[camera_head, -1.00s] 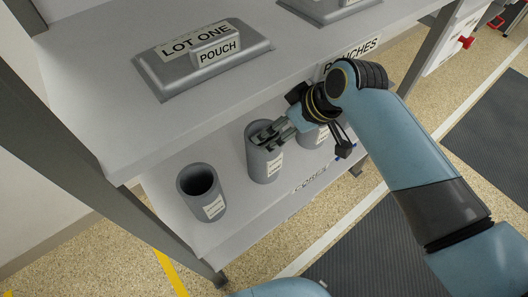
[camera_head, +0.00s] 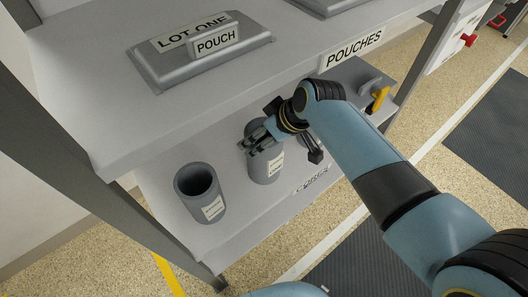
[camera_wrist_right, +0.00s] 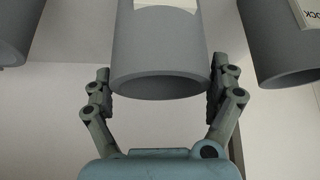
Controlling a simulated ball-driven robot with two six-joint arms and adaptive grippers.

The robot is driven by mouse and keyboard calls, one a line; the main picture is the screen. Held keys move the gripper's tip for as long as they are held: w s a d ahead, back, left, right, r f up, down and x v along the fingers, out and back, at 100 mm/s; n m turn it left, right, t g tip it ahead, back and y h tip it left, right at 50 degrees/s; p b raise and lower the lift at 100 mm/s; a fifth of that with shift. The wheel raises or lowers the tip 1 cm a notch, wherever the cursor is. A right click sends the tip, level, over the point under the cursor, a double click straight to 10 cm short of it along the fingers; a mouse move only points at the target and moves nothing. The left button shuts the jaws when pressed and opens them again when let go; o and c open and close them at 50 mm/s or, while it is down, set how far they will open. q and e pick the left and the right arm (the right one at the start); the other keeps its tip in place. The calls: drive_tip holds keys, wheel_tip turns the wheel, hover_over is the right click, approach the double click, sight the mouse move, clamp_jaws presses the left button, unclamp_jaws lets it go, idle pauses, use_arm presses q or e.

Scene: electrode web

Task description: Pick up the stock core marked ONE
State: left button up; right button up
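Three grey cylindrical stock cores stand upright on the lower shelf. The left core (camera_head: 199,192) shows an open hollow top. The middle core (camera_head: 264,168) is partly covered by my right gripper (camera_head: 257,141). A third core (camera_head: 309,139) is mostly hidden behind that gripper and arm. Their labels are too small to read in the head view. In the right wrist view the middle core (camera_wrist_right: 160,50) lies between the two fingers of my open right gripper (camera_wrist_right: 160,87), one finger close on each side. I cannot tell whether the pads touch it. My left gripper is not in view.
The upper shelf (camera_head: 90,110) overhangs the cores and holds a grey pouch marked LOT ONE (camera_head: 200,55). A POUCHES label (camera_head: 353,48) is on its edge. A yellow part (camera_head: 380,97) sits at the lower shelf's right end. Shelf posts stand at both sides.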

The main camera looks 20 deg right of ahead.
drive_tip(key=c, duration=1.1)
